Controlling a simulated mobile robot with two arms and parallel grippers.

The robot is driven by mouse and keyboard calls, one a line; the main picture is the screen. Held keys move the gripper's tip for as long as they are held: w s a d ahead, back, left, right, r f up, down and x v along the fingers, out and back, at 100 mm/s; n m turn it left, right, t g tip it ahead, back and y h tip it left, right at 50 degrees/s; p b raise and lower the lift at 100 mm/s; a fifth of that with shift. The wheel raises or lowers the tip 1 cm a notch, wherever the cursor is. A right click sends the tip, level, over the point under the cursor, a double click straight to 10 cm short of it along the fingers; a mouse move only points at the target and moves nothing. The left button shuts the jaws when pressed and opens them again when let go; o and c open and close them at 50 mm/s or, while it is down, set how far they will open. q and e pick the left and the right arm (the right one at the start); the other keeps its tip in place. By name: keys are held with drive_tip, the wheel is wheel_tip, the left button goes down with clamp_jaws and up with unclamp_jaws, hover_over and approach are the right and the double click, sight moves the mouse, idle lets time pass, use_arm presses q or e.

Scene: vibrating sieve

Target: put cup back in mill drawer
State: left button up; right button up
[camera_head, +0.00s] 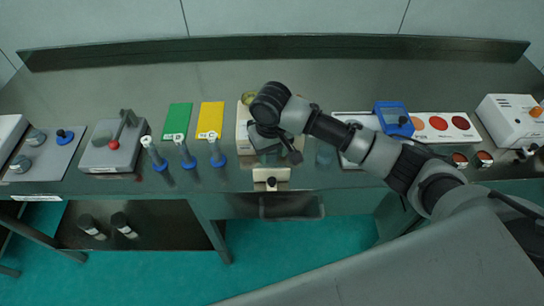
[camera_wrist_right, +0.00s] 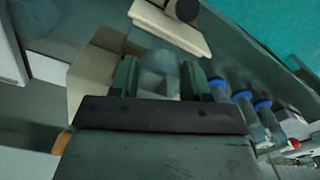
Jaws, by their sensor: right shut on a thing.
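The mill is a cream box (camera_head: 243,132) at the middle of the bench, partly hidden under my right gripper and wrist. Its drawer front (camera_head: 260,174), with a dark knob (camera_head: 271,183), stands out toward the bench's front edge. In the right wrist view the mill's cream wall (camera_wrist_right: 92,68) is at left, and the pale drawer front (camera_wrist_right: 172,27) is at top. My right gripper (camera_head: 277,150) is low over the mill, shut on a clear cup (camera_wrist_right: 160,68), which shows between its two green-grey fingers. In the head view the gripper hides the cup. My left gripper is out of view.
Blue-based tubes (camera_head: 186,152) stand left of the mill, with green (camera_head: 177,120) and yellow (camera_head: 210,119) cards behind. A blue device (camera_head: 393,117) and a panel with red discs (camera_head: 440,125) are at right. A faint clear object (camera_head: 325,155) stands right of the mill.

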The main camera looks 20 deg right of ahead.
sight(272, 167)
drive_tip(key=shift+w+d+f, duration=0.25)
drive_tip(key=shift+w+f, duration=0.15)
drive_tip(key=shift+w, duration=0.15)
drive_tip(key=shift+f+p, duration=0.4)
drive_tip(key=shift+f, duration=1.6)
drive_tip(key=shift+f, duration=0.1)
drive_tip(key=o, duration=0.9)
wheel_tip(272, 167, up, 12)
drive_tip(key=b, duration=0.1)
